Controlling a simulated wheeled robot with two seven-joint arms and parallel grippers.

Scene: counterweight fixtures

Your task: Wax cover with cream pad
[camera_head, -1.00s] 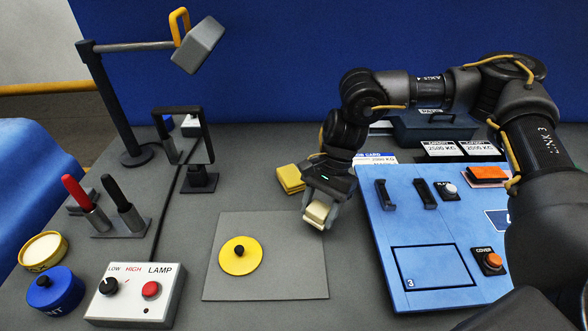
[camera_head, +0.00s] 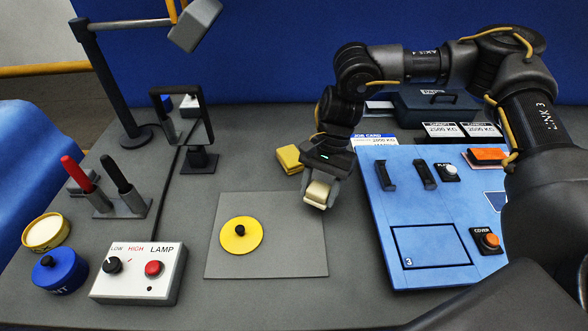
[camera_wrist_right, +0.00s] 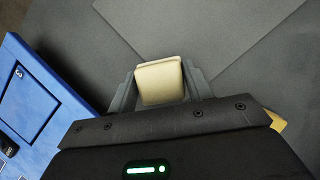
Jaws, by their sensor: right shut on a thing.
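The cream pad (camera_head: 318,193) is a small pale block. My right gripper (camera_head: 320,200) is shut on it and holds it above the grey table, by the right edge of the grey mat. In the right wrist view the pad (camera_wrist_right: 160,82) sits between the two fingers. A round yellow cover (camera_head: 240,238) with a black knob lies on the grey mat (camera_head: 290,255), left of the gripper and apart from it. An open tin (camera_head: 45,232) with a yellow rim and cream contents stands at the far left. My left gripper is not in view.
A blue panel (camera_head: 380,230) with handles and buttons lies to the right. A yellow block (camera_head: 289,157) is behind the gripper. A blue tin (camera_head: 57,273), LAMP box (camera_head: 137,272), pen stand (camera_head: 119,206), mirror (camera_head: 184,116) and lamp post (camera_head: 108,90) stand left.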

